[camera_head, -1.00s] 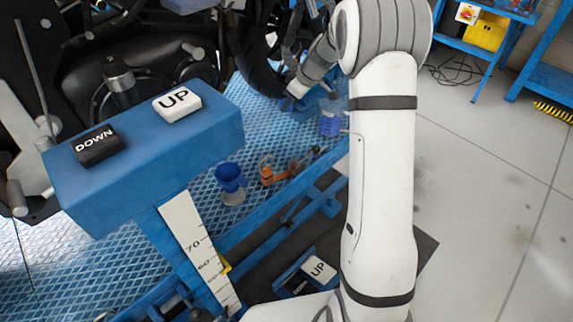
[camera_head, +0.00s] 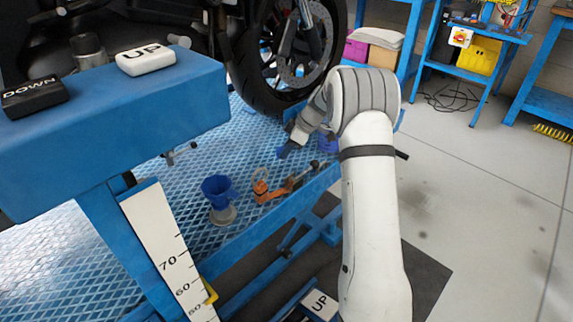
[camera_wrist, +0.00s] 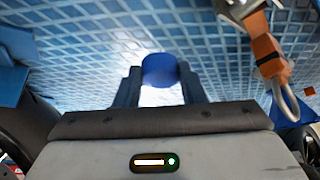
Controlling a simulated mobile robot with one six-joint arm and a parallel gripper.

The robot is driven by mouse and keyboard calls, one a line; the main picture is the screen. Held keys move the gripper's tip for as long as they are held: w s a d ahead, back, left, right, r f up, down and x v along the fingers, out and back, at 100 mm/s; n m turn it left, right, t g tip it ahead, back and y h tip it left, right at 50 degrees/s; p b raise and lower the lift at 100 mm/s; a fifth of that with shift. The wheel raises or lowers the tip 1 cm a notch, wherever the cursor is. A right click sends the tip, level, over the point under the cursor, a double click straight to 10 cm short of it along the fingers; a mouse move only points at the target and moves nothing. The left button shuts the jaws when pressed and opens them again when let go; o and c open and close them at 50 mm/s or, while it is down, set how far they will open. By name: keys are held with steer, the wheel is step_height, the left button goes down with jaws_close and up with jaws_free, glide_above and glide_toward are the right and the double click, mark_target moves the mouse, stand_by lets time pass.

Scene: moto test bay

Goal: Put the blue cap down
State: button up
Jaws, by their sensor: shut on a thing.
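The blue cap (camera_wrist: 160,70) is a small round piece between the two fingertips of my gripper (camera_wrist: 159,88) in the wrist view. My gripper is shut on it, above the blue diamond-plate deck (camera_wrist: 80,50). In the head view my gripper (camera_head: 285,151) is small, in front of the motorcycle's wheel and above the deck, behind an orange tool. The cap cannot be told apart from the blue fingers there. Whether the cap touches the deck cannot be told.
An orange tool (camera_head: 266,192) with a ring lies on the deck near my gripper; it also shows in the wrist view (camera_wrist: 268,55). A blue box (camera_head: 327,143) is just right of my gripper. Bare deck lies further left.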

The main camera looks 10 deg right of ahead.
mark_target(282, 167)
step_height(282, 167, down, 5)
steer(key=shift+r+b, duration=0.1)
steer(key=shift+b, duration=0.55)
steer(key=shift+f+b, duration=0.3)
steer(key=o, duration=1.2)
steer(key=shift+r, duration=0.1)
steer(key=shift+r, duration=0.1)
